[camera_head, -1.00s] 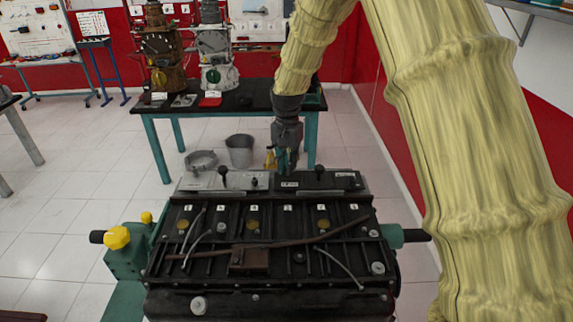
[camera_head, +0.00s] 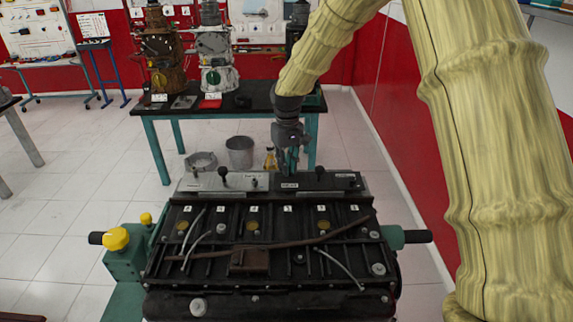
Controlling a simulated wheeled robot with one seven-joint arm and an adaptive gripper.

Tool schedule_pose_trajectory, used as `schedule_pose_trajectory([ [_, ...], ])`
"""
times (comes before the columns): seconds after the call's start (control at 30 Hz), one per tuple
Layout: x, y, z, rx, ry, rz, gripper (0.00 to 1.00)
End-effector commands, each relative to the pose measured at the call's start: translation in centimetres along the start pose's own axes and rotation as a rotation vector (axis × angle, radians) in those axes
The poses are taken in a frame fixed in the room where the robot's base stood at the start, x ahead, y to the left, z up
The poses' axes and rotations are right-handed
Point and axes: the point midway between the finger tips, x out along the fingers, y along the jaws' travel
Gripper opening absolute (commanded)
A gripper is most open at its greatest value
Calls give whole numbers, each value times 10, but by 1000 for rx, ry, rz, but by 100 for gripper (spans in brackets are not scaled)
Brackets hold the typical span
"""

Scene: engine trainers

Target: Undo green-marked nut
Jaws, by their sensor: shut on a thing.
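The engine block (camera_head: 270,222) stands in front of me with a light plate (camera_head: 205,181) and a dark plate (camera_head: 330,181) along its far edge. Small dark knobs and posts stick up from both plates. My gripper (camera_head: 289,170) points down at the left end of the dark plate, just behind its small white label. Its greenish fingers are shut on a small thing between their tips. That thing is hidden by the fingers and too small to make out. I see no clear green-marked nut elsewhere on the plates.
A dark-topped table (camera_head: 235,100) with engine models stands behind the block. A grey bucket (camera_head: 240,152) and a yellow bottle (camera_head: 269,160) are on the floor beyond the block. A yellow knob (camera_head: 116,238) sticks out at the left. White floor is clear on the left.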

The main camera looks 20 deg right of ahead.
Motion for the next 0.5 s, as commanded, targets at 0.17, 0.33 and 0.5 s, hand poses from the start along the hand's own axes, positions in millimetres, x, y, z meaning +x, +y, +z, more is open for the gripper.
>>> schedule_pose_trajectory([
  [0.17,0,1,-1,-155,2,-1,0],
  [0.33,0,0,-1,-282,2,0,0],
  [0.5,0,1,0,-373,2,0,0],
])
